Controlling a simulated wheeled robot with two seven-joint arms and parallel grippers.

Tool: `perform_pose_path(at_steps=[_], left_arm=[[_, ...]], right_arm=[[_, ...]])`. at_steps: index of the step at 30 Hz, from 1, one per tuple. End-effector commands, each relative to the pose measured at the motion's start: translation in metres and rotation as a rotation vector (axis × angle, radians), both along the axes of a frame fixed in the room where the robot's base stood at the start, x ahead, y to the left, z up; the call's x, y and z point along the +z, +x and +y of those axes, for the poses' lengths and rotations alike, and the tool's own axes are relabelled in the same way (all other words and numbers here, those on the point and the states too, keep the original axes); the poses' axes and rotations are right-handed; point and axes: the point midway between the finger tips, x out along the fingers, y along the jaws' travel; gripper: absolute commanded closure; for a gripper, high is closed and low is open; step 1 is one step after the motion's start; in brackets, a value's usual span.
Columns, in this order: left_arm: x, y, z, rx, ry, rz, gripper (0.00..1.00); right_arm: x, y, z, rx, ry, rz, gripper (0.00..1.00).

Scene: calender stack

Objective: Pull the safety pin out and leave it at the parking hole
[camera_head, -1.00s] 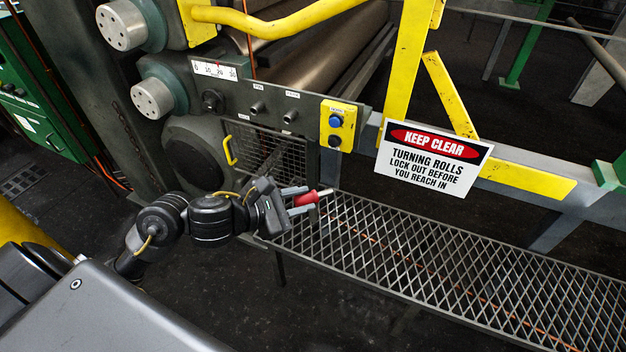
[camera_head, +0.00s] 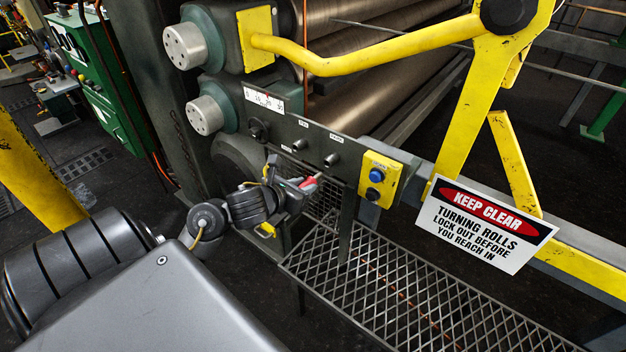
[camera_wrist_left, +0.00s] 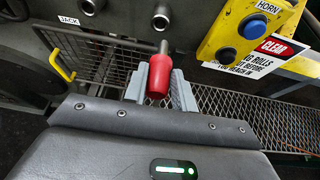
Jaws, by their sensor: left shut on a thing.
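The safety pin has a red handle (camera_head: 308,182) and a short metal shank. My left gripper (camera_head: 303,183) is shut on the handle, below two round sockets on the machine's dark side plate. The left socket (camera_head: 299,144) and right socket (camera_head: 331,159) have small labels that I cannot read. In the left wrist view the red handle (camera_wrist_left: 159,74) sits between the grey fingers (camera_wrist_left: 158,88). Its shank points up toward the right socket (camera_wrist_left: 160,18), with a visible gap. The left socket (camera_wrist_left: 92,5) is at the top edge. My right gripper is not in view.
A yellow button box (camera_head: 379,178) stands right of the sockets. A mesh guard (camera_wrist_left: 105,62) is behind the gripper, with a grating walkway (camera_head: 380,285) below. A yellow rail (camera_head: 370,60) crosses above; a warning sign (camera_head: 484,224) hangs at the right.

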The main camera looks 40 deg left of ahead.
Motion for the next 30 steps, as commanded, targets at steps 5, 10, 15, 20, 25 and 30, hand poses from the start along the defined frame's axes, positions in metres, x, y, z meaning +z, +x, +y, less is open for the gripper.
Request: perform_pose_path(at_steps=[5,10,15,20,25,30], left_arm=[[0.000,-0.007,0.007,0.014,-0.005,0.002,1.00],[0.000,-0.005,0.005,0.008,-0.004,0.001,1.00],[-0.001,-0.003,0.005,0.007,-0.002,0.000,1.00],[-0.001,0.010,0.005,0.007,-0.003,-0.001,1.00],[-0.001,0.023,0.006,0.007,-0.003,0.000,1.00],[-0.001,0.032,0.006,0.007,-0.003,0.001,1.00]], right_arm=[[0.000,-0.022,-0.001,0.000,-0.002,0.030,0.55],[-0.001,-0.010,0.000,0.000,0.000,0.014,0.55],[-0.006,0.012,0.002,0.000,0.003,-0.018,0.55],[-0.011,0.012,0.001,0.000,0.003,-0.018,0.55],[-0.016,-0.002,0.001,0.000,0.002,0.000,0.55],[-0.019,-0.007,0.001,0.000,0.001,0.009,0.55]])
